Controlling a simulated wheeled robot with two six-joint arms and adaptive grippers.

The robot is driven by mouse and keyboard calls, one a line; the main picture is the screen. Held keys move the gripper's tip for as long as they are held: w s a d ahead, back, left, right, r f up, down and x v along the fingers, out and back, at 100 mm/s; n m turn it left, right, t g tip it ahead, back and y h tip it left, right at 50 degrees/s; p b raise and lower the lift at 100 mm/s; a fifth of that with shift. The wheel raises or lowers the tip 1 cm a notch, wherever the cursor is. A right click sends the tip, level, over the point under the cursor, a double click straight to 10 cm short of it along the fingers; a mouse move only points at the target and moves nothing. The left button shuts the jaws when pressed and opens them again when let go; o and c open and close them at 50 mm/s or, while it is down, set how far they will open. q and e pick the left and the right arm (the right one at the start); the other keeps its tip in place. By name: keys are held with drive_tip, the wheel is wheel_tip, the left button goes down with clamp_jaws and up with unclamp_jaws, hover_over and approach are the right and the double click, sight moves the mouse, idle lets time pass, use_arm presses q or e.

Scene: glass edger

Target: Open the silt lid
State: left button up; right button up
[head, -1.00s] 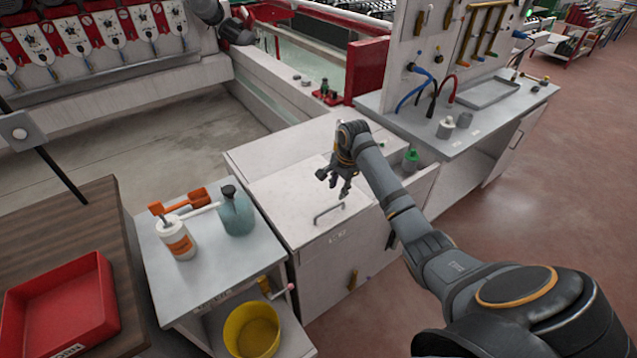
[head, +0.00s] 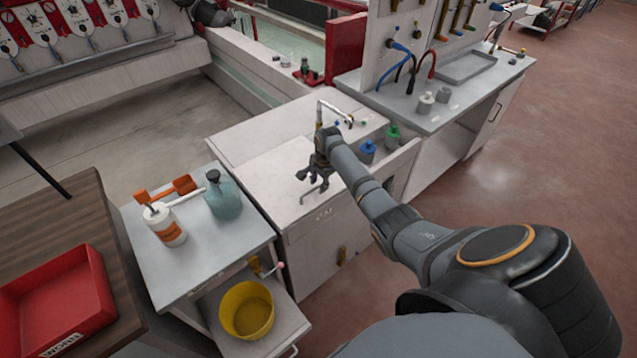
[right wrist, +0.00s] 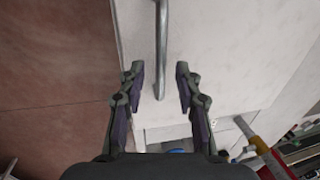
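The silt lid (head: 265,180) is a pale panel lying flat, closed, on top of a white cabinet. Its grey bar handle (head: 316,191) is near the front edge and also shows in the right wrist view (right wrist: 161,45). My right gripper (head: 311,180) is just above the handle, partly covering it. In the right wrist view the two fingers of this gripper (right wrist: 160,72) are apart, with the handle bar lined up between them. I cannot tell how far the fingertips are above it. My left gripper is not in view.
A tap (head: 335,108), a blue bottle (head: 367,152) and a green bottle (head: 392,137) stand behind and right of my right gripper. A side table holds a teal jug (head: 223,200) and white bottle (head: 165,225). A yellow bucket (head: 247,310) sits low in front.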

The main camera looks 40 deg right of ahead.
clamp_jaws()
idle(0.4)
